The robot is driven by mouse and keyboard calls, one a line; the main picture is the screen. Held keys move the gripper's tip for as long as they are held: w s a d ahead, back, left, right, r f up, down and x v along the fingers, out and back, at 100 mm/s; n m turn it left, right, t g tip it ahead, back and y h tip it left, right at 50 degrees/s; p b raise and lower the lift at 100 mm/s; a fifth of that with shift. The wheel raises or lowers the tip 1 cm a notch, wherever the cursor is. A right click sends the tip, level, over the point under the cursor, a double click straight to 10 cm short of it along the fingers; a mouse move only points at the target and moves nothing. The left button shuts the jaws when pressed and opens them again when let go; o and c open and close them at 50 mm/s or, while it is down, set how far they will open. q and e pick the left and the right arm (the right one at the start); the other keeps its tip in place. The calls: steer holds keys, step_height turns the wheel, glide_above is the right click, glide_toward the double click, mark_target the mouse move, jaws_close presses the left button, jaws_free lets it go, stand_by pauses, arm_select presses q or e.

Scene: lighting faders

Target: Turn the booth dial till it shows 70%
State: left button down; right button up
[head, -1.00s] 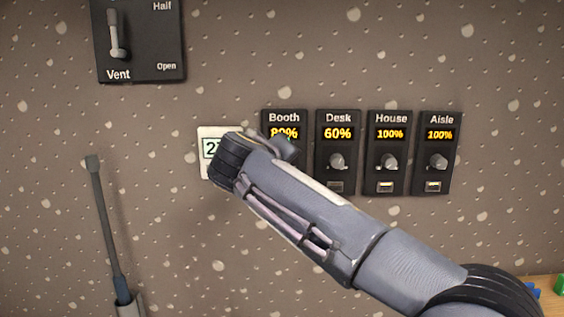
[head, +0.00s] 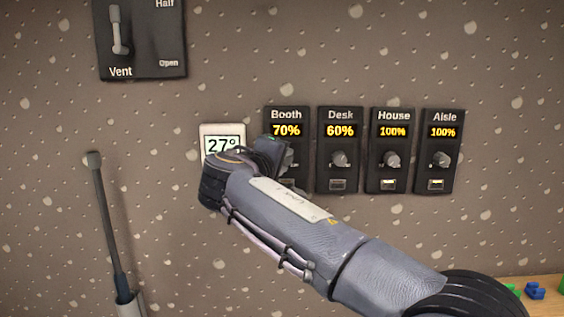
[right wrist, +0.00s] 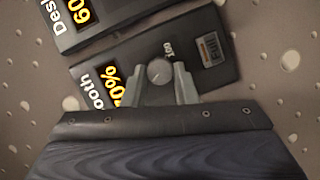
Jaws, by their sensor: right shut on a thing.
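The Booth panel (head: 286,120) is a black plate on the wall, and its display reads 70%. Its round grey dial (right wrist: 159,71) shows in the right wrist view between the two fingers of my right gripper (right wrist: 160,80), which is shut on it. In the head view my right gripper (head: 276,158) reaches the lower part of the Booth panel and hides the dial there. My left gripper is not in view.
The Desk panel (head: 340,118) at 60%, House panel (head: 393,117) and Aisle panel (head: 443,117), both at 100%, stand close to the right. A thermostat (head: 222,140) is partly behind my right arm. A Vent lever panel (head: 140,40) is at upper left.

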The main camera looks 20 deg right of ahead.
steer(key=o, duration=1)
steer(key=b+v, duration=0.2)
steer(key=v, duration=0.6)
steer(key=shift+d+f, duration=0.1)
